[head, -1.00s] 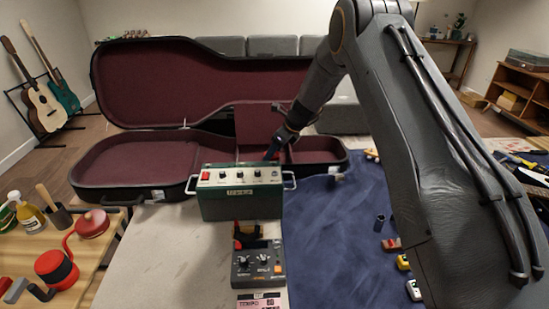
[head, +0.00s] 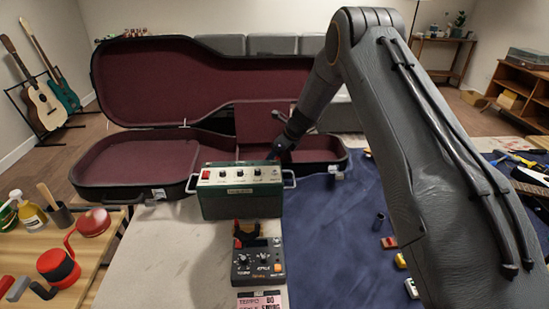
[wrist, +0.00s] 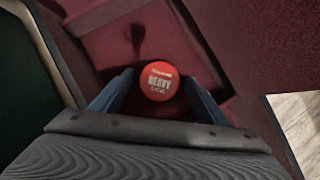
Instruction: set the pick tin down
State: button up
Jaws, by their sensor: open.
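The pick tin (wrist: 159,81) is a round red tin with pale lettering that reads "HEAVY". In the wrist view it appears to lie flat on dark red lining inside a walled section of the open guitar case (head: 210,86). My gripper (wrist: 158,76) is open, with one blue finger on each side of the tin and a visible gap at both sides. In the head view my gripper is low in the case's middle section, partly behind the green box, and the tin is hidden there.
A green box with knobs and side handles (head: 240,200) stands in front of the case, close to my gripper. A dark pedal (head: 258,262) sits before it. A blue cloth (head: 330,235) lies to the right. A raised red panel (head: 262,121) stands beside the case section.

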jog(key=b+v, duration=0.2)
jog(key=v, duration=0.9)
jog(key=s+d+r+n+g+h, duration=0.1)
jog(key=s+d+n, duration=0.2)
jog(key=s+n, duration=0.5)
jog(key=s+d+r+n+g+h, duration=0.1)
jog(key=s+n, duration=0.8)
jog(key=s, duration=1.1)
jog(key=s+d+r+n+g+h, duration=0.1)
jog(key=s+d+n, duration=0.4)
jog(key=s, duration=0.9)
jog(key=r+n+h, duration=0.1)
jog(key=n, duration=0.2)
jog(key=shift+d+h, duration=0.4)
jog(key=shift+r, duration=0.1)
jog(key=shift+c, duration=0.4)
